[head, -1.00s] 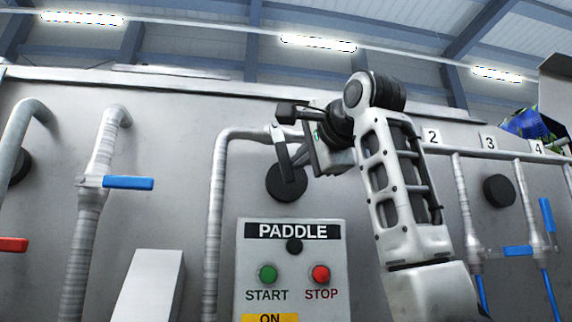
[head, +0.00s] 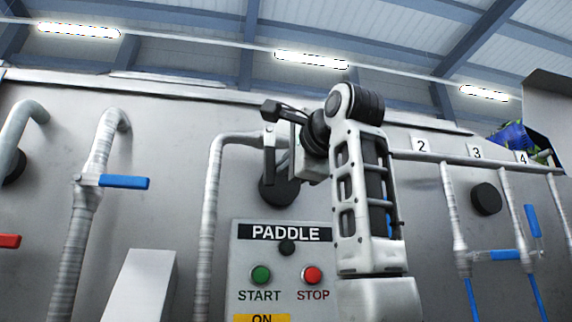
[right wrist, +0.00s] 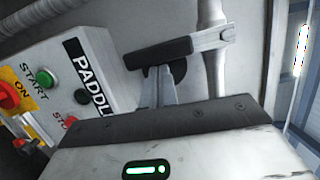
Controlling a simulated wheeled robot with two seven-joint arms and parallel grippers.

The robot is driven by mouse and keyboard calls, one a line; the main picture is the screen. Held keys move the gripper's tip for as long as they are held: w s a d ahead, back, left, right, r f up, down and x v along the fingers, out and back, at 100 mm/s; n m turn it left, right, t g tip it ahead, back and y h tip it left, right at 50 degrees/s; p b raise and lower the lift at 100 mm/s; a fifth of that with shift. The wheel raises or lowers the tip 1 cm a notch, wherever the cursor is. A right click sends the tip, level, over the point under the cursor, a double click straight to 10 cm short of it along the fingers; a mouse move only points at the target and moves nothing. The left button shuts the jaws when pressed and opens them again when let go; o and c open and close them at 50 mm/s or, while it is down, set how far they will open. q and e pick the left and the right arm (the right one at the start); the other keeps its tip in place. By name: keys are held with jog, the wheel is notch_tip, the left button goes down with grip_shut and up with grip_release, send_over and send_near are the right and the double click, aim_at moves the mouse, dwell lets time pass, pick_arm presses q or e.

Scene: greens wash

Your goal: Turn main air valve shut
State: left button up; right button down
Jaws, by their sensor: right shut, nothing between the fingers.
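No label naming the main air valve shows, so I cannot tell which handle is its own. A blue lever handle (head: 124,182) lies across a grey pipe at the left in the head view. A red handle (head: 9,241) is cut by the left edge. At the right, a blue lever (head: 495,255) lies level and another (head: 532,221) stands upright. My right gripper (head: 269,170) is shut and empty, in front of the grey wall above the paddle panel. My left gripper is out of view.
The paddle panel (head: 285,261) has a green start button (head: 261,275) and a red stop button (head: 312,275). A bent grey pipe (head: 212,190) runs left of my right gripper. Round black discs (head: 487,199) sit on the wall. Number plates mark the right pipes.

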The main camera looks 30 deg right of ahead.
pick_arm(q)
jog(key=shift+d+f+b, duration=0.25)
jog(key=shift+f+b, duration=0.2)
jog(key=shift+b, duration=0.65)
pick_arm(e)
jog(key=s+d, duration=0.4)
jog(key=s, duration=0.7)
